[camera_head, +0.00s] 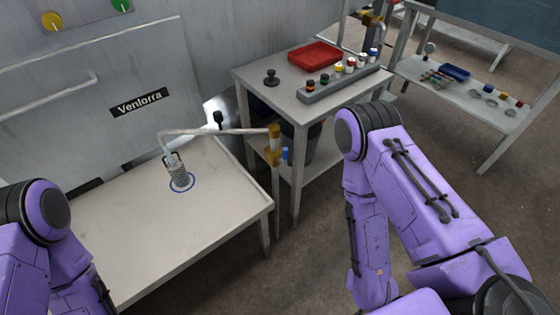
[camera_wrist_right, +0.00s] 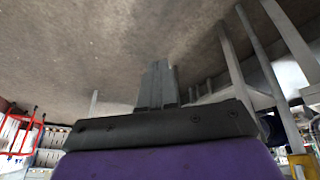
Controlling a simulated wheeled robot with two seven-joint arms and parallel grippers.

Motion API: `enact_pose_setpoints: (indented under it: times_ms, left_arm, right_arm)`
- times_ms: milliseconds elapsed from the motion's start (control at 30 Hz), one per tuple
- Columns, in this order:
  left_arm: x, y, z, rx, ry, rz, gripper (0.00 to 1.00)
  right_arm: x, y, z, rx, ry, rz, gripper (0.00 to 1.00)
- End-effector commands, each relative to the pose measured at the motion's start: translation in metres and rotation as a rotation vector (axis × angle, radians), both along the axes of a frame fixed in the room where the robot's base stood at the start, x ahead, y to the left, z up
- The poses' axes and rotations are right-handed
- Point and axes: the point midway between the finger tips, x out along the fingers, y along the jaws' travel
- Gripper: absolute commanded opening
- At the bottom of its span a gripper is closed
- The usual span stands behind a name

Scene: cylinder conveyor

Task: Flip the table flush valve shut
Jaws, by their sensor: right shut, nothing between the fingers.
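In the head view a brass valve (camera_head: 272,150) with a small blue handle (camera_head: 286,155) sits on an upright pipe at the right end of the near table (camera_head: 130,235). A thin pipe (camera_head: 215,131) runs left from its top and bends down over a mesh-like metal cylinder (camera_head: 180,178), which stands in a blue ring on the table. I cannot tell the handle's exact setting. My right gripper (camera_wrist_right: 157,85) shows in the wrist view, shut and empty, with floor beyond it; the head view does not show it. My left gripper is out of view; only its arm shows.
A second table (camera_head: 245,76) behind the valve holds a red tray (camera_head: 315,56), a dark knobbed object (camera_head: 271,78) and a grey rack (camera_head: 345,80) of coloured-top pieces. A further shelf (camera_head: 470,98) stands at right. Floor between the near table and my right arm is clear.

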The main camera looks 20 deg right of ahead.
Motion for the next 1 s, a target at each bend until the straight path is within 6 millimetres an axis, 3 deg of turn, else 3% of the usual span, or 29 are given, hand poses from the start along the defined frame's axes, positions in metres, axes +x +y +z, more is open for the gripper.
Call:
enact_pose_setpoints:
  times_ms: [67, 167, 300, 433, 600, 700, 1000]
  left_arm:
    - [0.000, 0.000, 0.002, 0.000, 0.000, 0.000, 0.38]
    - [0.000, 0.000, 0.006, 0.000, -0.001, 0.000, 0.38]
    - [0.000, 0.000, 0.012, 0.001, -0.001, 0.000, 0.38]
    - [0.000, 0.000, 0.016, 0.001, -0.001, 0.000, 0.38]
    - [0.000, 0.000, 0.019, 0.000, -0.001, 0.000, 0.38]
    - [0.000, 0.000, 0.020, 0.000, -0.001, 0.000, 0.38]
    - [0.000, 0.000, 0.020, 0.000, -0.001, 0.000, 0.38]
  right_arm:
    - [0.023, 0.007, 0.003, -0.042, -0.049, 0.118, 0.00]
    - [0.077, 0.028, 0.016, -0.185, -0.160, 0.407, 0.00]
    - [0.158, 0.077, 0.056, -0.561, -0.330, 0.844, 0.00]
    - [0.203, 0.126, 0.102, -0.978, -0.399, 1.086, 0.00]
    - [0.224, 0.168, 0.146, -1.380, -0.357, 1.178, 0.00]
    - [0.226, 0.178, 0.157, -1.494, -0.317, 1.185, 0.00]
    - [0.227, 0.181, 0.161, -1.536, -0.294, 1.188, 0.00]
